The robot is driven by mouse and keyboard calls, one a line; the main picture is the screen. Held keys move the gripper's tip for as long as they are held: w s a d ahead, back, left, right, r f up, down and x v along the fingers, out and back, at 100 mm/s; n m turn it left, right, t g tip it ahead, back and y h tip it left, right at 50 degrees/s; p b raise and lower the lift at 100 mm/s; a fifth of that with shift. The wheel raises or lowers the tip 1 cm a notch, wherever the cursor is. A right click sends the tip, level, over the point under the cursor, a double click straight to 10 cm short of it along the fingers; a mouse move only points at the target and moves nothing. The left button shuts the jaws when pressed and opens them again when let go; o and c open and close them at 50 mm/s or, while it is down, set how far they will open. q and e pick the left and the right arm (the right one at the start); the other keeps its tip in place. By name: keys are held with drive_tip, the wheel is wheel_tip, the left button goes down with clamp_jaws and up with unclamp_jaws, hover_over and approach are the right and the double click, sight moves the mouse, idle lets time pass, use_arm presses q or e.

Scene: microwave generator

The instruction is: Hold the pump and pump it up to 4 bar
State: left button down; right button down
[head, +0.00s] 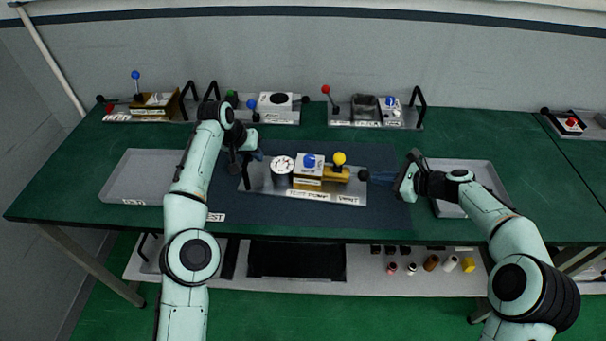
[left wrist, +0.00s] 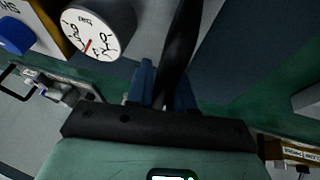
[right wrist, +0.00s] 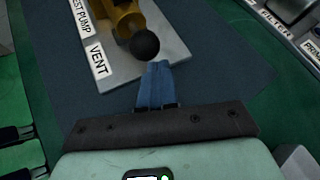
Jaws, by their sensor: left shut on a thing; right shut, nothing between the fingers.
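The test pump (head: 345,199) is a metal plate on the dark mat, carrying a white-faced gauge (head: 283,164), a brass pump body, a blue knob (head: 309,161) and a yellow ball (head: 339,158). My left gripper (head: 247,157) is shut on the plate's black handle (left wrist: 181,45) at its left end. The gauge (left wrist: 97,27) shows a red needle; its reading is too small to tell. My right gripper (head: 380,177) is shut and empty, its blue fingertips (right wrist: 157,70) just short of the black ball knob (right wrist: 145,44) at the pump's right end. Contact cannot be told.
Grey trays stand left (head: 145,178) and right (head: 480,172) of the mat (head: 300,220). Other units with levers and handles line the table's back, including a filter unit (head: 375,112). A shelf below holds small bottles. The mat in front of the pump is clear.

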use_arm(q)
drive_tip(key=shift+f, duration=0.15)
use_arm(e)
drive_tip(key=shift+s+d, duration=0.15)
drive_tip(key=shift+d, duration=1.1)
drive_tip(key=shift+s+d, duration=0.15)
drive_tip(key=shift+d, duration=1.05)
use_arm(q)
drive_tip(key=shift+d, duration=0.1)
use_arm(e)
drive_tip(key=shift+a, duration=0.7)
drive_tip(key=shift+d, duration=0.7)
drive_tip(key=shift+s+d+r, duration=0.1)
drive_tip(key=shift+d+r, duration=0.7)
drive_tip(key=shift+r, duration=0.25)
drive_tip(key=shift+s+d+r, duration=0.1)
drive_tip(key=shift+d+r, duration=0.65)
drive_tip(key=shift+r, duration=0.25)
